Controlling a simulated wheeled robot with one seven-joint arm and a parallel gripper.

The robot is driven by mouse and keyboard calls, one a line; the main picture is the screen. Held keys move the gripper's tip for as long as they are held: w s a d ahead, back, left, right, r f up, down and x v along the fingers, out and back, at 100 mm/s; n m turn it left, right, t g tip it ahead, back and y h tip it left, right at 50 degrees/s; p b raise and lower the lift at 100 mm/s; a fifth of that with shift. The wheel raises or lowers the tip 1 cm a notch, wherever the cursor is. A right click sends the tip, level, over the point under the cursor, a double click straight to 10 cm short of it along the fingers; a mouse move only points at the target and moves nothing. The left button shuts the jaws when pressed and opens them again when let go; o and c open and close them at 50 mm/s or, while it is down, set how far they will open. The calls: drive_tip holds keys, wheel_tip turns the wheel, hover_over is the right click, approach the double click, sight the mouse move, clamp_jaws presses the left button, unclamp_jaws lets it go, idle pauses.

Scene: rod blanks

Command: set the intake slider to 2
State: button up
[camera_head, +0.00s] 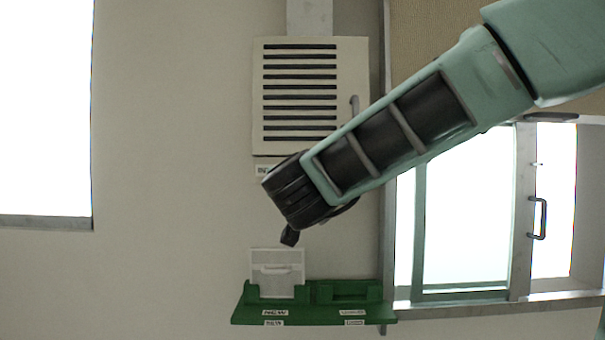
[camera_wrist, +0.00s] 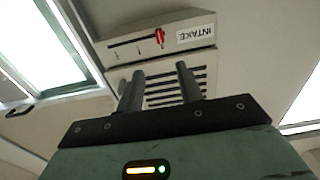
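The intake unit is a cream wall box with dark slats (camera_head: 311,62); its lower part is behind my arm in the head view. In the wrist view the slatted box (camera_wrist: 160,72) appears upside down, with a panel carrying an INTAKE label (camera_wrist: 195,33). A red slider knob (camera_wrist: 160,38) sits at the label end of a dark slot (camera_wrist: 128,43). Scale numbers cannot be read. My gripper (camera_wrist: 159,69) is open and empty, its two fingers apart and pointing toward the box. In the head view a dark fingertip (camera_head: 290,237) shows below the box.
A green wall shelf (camera_head: 345,310) stands below my gripper and holds a white framed panel (camera_head: 277,270) in its left slot; its right slot looks empty. A window with a handle (camera_head: 540,218) is at the right, and another bright window (camera_head: 45,110) at the left. Bare wall lies between.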

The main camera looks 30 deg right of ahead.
drive_tip(key=p+x, duration=0.4)
drive_tip(key=x, duration=1.1)
clamp_jaws()
drive_tip(key=shift+d, duration=0.15)
